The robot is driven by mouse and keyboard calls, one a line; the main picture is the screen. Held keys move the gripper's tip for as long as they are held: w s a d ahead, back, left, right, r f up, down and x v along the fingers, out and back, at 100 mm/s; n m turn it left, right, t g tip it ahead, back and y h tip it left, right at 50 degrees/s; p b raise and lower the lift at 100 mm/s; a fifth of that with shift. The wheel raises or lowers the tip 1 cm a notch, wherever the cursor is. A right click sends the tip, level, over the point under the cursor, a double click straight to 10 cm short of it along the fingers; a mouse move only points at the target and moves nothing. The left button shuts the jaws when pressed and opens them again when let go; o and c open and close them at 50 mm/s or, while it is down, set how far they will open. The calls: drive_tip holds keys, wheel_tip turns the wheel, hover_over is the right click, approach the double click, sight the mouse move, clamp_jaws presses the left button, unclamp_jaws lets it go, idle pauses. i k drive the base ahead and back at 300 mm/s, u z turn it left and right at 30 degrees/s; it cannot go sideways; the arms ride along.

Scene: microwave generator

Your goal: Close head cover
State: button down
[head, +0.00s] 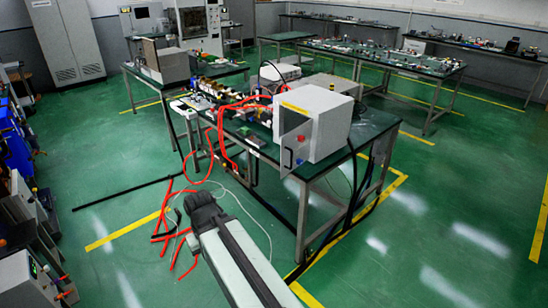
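A white box-shaped unit (330,125) stands at the near right corner of the dark green workbench (372,124). Its left-facing panel (293,147) has a grey window-like area, a yellow strip and small blue, red and orange parts. I cannot tell for sure which part is the head cover, or whether it stands open. My arm (240,262) reaches up from the bottom middle, in front of the bench and left of its near leg, well apart from the white unit. It ends in a dark part low over the floor. No gripper fingers show.
Red hoses (222,145) and cables hang off the bench's left side. Red and black hoses and a white cable lie on the floor around my arm's dark end. A black bar (128,192) lies at the left. Green floor at the right is clear.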

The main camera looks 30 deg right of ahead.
sight(300, 150)
drive_tip(key=u, duration=0.15)
drive_tip(key=i, duration=1.25)
drive_tip(key=z, duration=0.3)
